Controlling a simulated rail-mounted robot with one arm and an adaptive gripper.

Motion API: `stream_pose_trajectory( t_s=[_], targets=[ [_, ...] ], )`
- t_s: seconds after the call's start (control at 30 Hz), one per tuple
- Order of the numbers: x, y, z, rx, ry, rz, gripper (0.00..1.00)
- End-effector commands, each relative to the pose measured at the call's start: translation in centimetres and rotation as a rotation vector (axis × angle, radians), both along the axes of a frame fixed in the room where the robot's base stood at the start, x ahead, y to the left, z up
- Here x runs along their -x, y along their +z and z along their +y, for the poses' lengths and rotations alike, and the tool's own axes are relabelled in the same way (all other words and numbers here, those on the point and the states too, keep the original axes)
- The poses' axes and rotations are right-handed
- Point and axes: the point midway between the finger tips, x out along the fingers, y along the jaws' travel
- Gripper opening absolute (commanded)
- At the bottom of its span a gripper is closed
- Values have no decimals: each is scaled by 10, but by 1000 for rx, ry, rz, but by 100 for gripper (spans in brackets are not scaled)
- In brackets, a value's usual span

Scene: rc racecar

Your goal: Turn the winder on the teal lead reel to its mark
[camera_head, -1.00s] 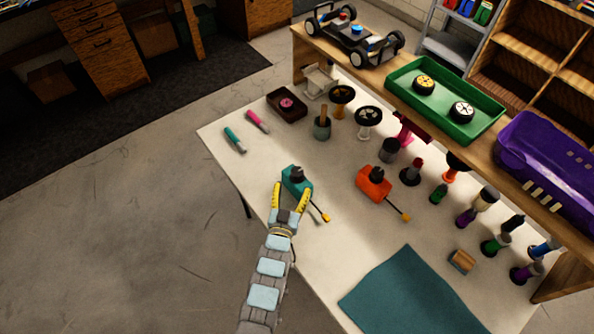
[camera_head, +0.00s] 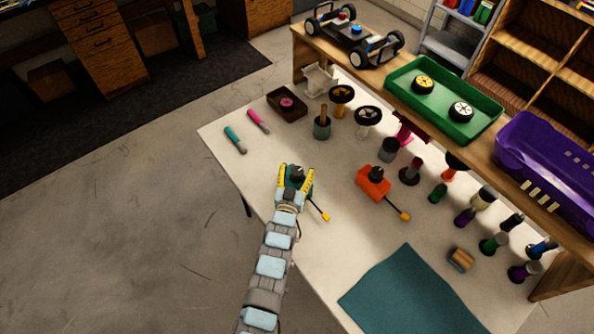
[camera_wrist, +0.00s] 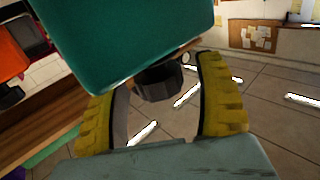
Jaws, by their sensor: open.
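The teal lead reel (camera_head: 303,189) lies on the white table, with its black winder (camera_head: 297,173) on top and a yellow-tipped lead reaching to the lower right. My gripper (camera_head: 295,170) is over the reel with its yellow fingers open on either side of the winder. In the wrist view, the teal body (camera_wrist: 125,40) fills the upper part. The dark winder (camera_wrist: 160,82) shows below it, between the open fingers (camera_wrist: 155,90), with gaps visible on both sides. I cannot make out the mark.
An orange reel (camera_head: 372,186) with its own black knob stands to the right. Teal (camera_head: 235,140) and pink (camera_head: 258,121) pens lie up left. A teal cloth (camera_head: 412,297) lies at the lower right. Several bottles and a raised shelf line the far side.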

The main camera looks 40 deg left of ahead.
Motion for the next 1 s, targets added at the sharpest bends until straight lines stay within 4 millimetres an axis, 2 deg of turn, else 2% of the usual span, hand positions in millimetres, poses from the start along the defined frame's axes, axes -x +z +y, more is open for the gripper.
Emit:
stream_pose_trajectory(
  t_s=[0.07,0.1,0.3,0.33,1.0],
  targets=[
    [0,0,0,0,0,0,70],
    [0,0,0,0,0,0,67],
    [0,0,0,0,0,0,10],
    [0,0,0,0,0,0,5],
    [3,-5,0,9,82,5,4]
  ],
)
